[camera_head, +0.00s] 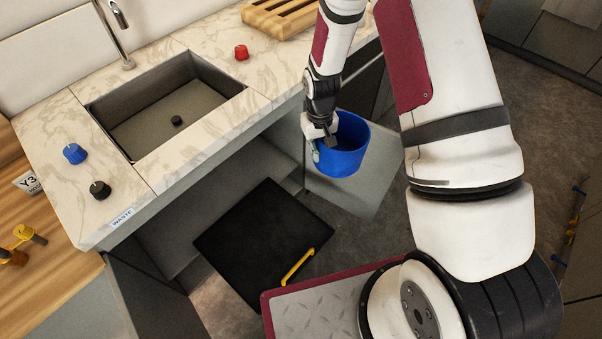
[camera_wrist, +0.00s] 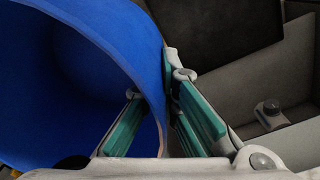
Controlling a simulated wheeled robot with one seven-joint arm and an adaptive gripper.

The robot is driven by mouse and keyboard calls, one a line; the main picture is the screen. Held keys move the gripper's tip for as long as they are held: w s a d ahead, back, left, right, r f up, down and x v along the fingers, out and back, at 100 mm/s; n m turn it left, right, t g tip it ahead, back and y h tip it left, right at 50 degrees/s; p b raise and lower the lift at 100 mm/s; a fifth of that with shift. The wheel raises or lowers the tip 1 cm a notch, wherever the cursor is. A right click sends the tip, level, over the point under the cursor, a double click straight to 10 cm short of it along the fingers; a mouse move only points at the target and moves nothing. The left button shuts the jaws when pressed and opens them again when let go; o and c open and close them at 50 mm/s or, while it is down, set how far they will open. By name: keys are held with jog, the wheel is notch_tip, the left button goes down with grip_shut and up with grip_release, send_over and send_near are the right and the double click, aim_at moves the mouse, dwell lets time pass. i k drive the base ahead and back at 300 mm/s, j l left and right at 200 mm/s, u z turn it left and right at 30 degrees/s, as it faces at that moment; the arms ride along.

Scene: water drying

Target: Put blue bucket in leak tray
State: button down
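The blue bucket (camera_head: 348,151) hangs in the air in front of the open sink cabinet, with its open top facing up. My gripper (camera_head: 321,143) is shut on the left part of its rim. In the wrist view, the green-padded fingers (camera_wrist: 163,118) stand on either side of the blue bucket wall (camera_wrist: 120,35). A black, flat, square tray with a yellow handle (camera_head: 240,235), which looks like the leak tray, lies low under the sink, left of and below the bucket. A dark surface in the wrist view (camera_wrist: 215,30) may be this tray.
The sink (camera_head: 165,105) is set in a marble counter above the cabinet. An open cabinet door (camera_head: 365,195) stands behind and below the bucket. Blue (camera_head: 75,153), black (camera_head: 100,190) and red (camera_head: 241,52) knobs sit on the counter. The tray's top looks bare.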

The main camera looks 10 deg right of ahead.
aim_at(272, 246)
jog(key=j+z, duration=0.1)
jog(key=z, duration=0.25)
jog(key=k+z, duration=0.1)
jog(key=z, duration=0.25)
jog(key=j+z, duration=0.15)
jog(key=z, duration=0.15)
jog(key=k+z, duration=0.3)
jog(key=k+j+z, duration=0.1)
jog(key=z, duration=0.15)
jog(key=k+z, duration=0.25)
jog(key=k, duration=0.2)
jog(key=k+l+z, duration=0.2)
jog(key=k, duration=0.2)
jog(key=k+j+z, duration=0.15)
jog(key=k, duration=0.3)
jog(key=k+u, duration=0.1)
jog(key=u, duration=0.4)
jog(key=j+u, duration=0.1)
jog(key=u, duration=0.4)
jog(key=k+j+u, duration=0.1)
jog(key=u, duration=0.4)
